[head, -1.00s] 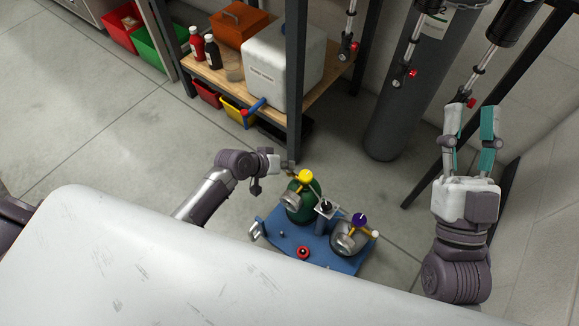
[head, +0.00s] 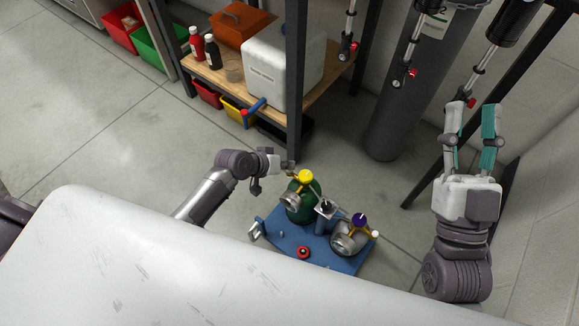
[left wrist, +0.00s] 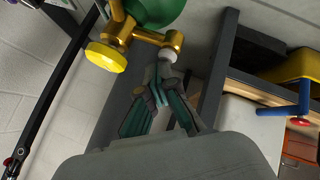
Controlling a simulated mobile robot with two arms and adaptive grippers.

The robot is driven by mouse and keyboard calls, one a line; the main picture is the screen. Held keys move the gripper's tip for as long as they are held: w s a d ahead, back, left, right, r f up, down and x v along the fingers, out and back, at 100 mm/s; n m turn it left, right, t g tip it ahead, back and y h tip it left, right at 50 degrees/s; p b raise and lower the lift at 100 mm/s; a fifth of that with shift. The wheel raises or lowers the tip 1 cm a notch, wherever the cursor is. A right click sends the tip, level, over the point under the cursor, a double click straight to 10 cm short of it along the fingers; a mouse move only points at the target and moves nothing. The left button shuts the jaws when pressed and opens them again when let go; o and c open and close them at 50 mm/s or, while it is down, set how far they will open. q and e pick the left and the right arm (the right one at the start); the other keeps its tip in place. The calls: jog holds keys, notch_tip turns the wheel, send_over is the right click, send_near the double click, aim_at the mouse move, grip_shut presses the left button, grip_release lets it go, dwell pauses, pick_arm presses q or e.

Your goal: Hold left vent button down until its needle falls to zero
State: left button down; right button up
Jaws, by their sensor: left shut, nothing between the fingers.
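The left bottle (head: 301,212) is green and stands on a blue base with a yellow knob (head: 305,176) on its brass valve. Its gauge (head: 290,200) has a silver rim; I cannot read the needle. My left gripper (head: 287,166) is at the valve's left side. In the left wrist view its fingers (left wrist: 163,72) are shut and empty, with the tips beside or against the pale left vent button (left wrist: 183,61) on the brass fitting (left wrist: 172,42). I cannot tell whether the button is pressed. My right gripper (head: 470,108) is open and empty, away at the right.
The blue base (head: 345,262) also carries a second gauge (head: 348,240) with a purple knob (head: 360,219) and a white button (head: 375,234). A shelf (head: 215,82) with a white container (head: 278,62) stands behind. A grey cylinder (head: 398,115) stands at back right.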

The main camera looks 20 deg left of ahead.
pick_arm(q)
jog(key=shift+r+p, duration=0.45)
jog(key=shift+p, duration=0.15)
jog(key=shift+r+p, duration=0.35)
jog(key=shift+r, duration=0.1)
pick_arm(e)
jog(key=w+f+g+h, duration=0.1)
jog(key=w+f+g, duration=0.2)
jog(key=f+g, duration=0.2)
jog(key=shift+d+f+g+h, duration=0.2)
jog(key=shift+f+g+h, duration=0.15)
jog(key=shift+f, duration=1.15)
